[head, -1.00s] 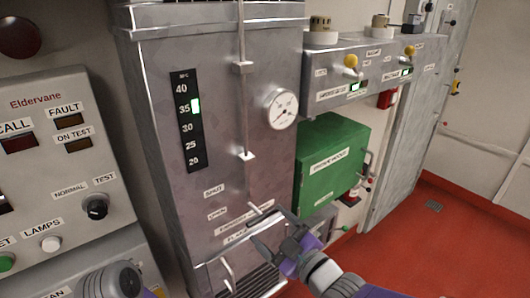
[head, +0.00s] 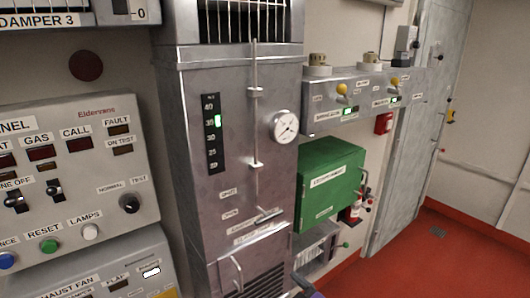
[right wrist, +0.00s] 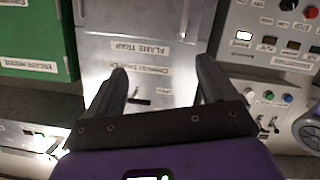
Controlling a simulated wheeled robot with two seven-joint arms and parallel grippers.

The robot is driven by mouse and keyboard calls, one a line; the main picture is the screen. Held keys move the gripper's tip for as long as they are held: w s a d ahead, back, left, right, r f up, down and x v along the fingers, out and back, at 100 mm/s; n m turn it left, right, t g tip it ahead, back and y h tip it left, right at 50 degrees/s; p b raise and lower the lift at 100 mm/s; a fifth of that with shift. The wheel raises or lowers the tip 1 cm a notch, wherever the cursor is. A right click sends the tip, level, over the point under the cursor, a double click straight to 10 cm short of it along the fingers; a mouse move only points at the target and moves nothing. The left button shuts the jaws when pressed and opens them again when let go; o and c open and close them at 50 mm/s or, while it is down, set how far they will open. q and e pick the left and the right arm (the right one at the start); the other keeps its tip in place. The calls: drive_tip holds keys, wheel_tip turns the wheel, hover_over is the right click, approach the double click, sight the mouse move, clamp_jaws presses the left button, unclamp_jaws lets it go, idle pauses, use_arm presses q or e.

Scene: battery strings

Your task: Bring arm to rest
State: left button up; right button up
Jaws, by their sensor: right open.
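My right gripper (right wrist: 162,84) is open and empty in the right wrist view, with its two dark fingers apart in front of the grey metal cabinet (right wrist: 145,55). The labels there appear upside down, one reading "FLAME TRAP". In the head view only a small dark and purple part of my right arm shows at the bottom edge, below the tall grey cabinet (head: 240,190). The fingertips cannot be made out there. My left gripper is not in view.
The control panel (head: 75,195) stands at the left. A green box (head: 328,185) hangs right of the cabinet, below a shelf panel with yellow knobs (head: 342,88). A round gauge (head: 285,127) is on the cabinet. The red floor (head: 425,265) is clear at the right.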

drive_tip(key=s+d+f+m+g+h, duration=0.2)
drive_tip(key=s+f+m+g, duration=0.15)
drive_tip(key=f, duration=0.85)
drive_tip(key=s+d+f+m+g+h, duration=0.1)
drive_tip(key=s+d+f+m+g, duration=0.2)
drive_tip(key=f, duration=1)
drive_tip(key=s+f+m+g+h, duration=0.1)
drive_tip(key=s+f+m+g, duration=0.5)
drive_tip(key=s+f, duration=0.6)
drive_tip(key=s, duration=0.3)
drive_tip(key=shift+f, duration=0.2)
drive_tip(key=shift+a, duration=0.15)
